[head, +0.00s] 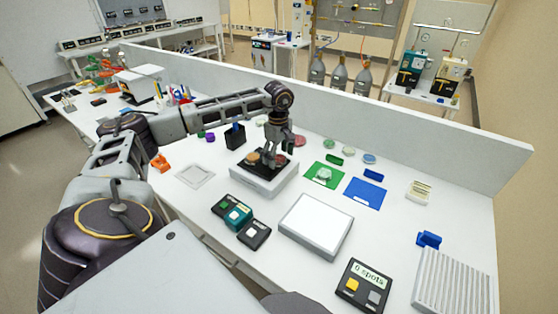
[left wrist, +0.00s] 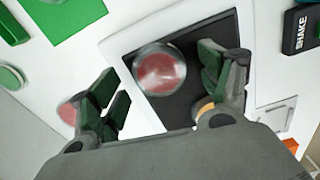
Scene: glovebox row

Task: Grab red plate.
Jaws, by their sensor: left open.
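A round red plate (left wrist: 160,70) lies on the black top of a white device (head: 262,184). In the head view the red plate (head: 280,161) shows partly below my left gripper (head: 277,152). My left gripper is open above it. In the left wrist view the dark green fingers of the gripper (left wrist: 164,82) stand at either side of the plate, apart from it. A tan-orange plate (head: 252,157) lies on the same black top, mostly hidden by a finger in the wrist view. Another red plate (head: 300,141) lies on the white table. My right gripper is not in view.
A green mat (head: 312,182) with a green plate and a blue mat (head: 363,193) lie to the right. Several small plates and a black holder (head: 235,136) stand behind. Dark button boxes (head: 255,233) and a white panel (head: 315,224) are in front. A low wall (head: 350,107) closes the back.

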